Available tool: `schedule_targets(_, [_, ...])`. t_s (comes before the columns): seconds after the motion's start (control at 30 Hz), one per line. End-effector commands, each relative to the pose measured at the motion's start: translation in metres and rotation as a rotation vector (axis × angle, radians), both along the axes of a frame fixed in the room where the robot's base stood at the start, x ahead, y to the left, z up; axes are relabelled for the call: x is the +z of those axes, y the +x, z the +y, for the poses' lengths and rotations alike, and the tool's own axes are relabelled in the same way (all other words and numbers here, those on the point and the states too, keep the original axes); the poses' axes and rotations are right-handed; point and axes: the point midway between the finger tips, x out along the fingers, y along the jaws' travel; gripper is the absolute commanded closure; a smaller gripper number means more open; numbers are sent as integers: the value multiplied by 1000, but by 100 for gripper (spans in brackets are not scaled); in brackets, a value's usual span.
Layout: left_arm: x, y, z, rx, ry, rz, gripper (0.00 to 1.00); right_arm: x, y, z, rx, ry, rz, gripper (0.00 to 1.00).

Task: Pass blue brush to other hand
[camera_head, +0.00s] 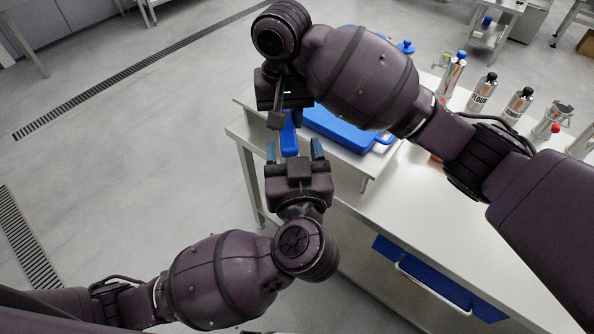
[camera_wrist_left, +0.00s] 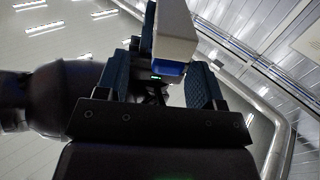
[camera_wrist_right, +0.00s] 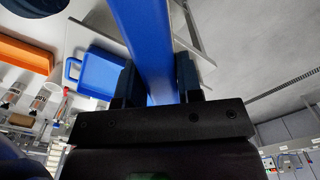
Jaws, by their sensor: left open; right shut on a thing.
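The blue brush (camera_head: 288,137) is held in the air beside the white table. My right gripper (camera_head: 287,110) is shut on it from above; the right wrist view shows its blue body (camera_wrist_right: 145,45) between the two fingers. My left gripper (camera_head: 294,152) is open just below, its blue-padded fingers pointing up toward the brush. The brush's lower end lies in line with the gap between them. In the left wrist view a pale part (camera_wrist_left: 175,32) and a blue part (camera_wrist_left: 168,68) of the brush show between the open fingers. Whether a finger touches it cannot be told.
A blue tray (camera_head: 345,128) lies on the white table (camera_head: 415,205) behind my grippers. Labelled canisters (camera_head: 482,92) and a metal pot (camera_head: 551,120) stand at the table's back. A blue drawer front (camera_head: 435,278) with a handle is below. Floor to the left is clear.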

Motion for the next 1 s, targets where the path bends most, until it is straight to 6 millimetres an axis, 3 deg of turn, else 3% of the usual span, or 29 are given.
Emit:
schedule_targets(0.23, [0, 23, 4, 1, 2, -1, 38, 0, 0, 0, 0, 0, 0, 89])
schedule_targets(0.6, [0, 27, 5, 0, 0, 0, 38, 0, 0, 0, 0, 0, 0, 89])
schedule_targets(0.93, [0, 27, 4, -2, -1, 0, 87, 0, 0, 1, 1, 2, -1, 89])
schedule_targets(1.0, [0, 27, 4, -4, -2, 0, 90, 0, -1, 1, 1, 4, 0, 89])
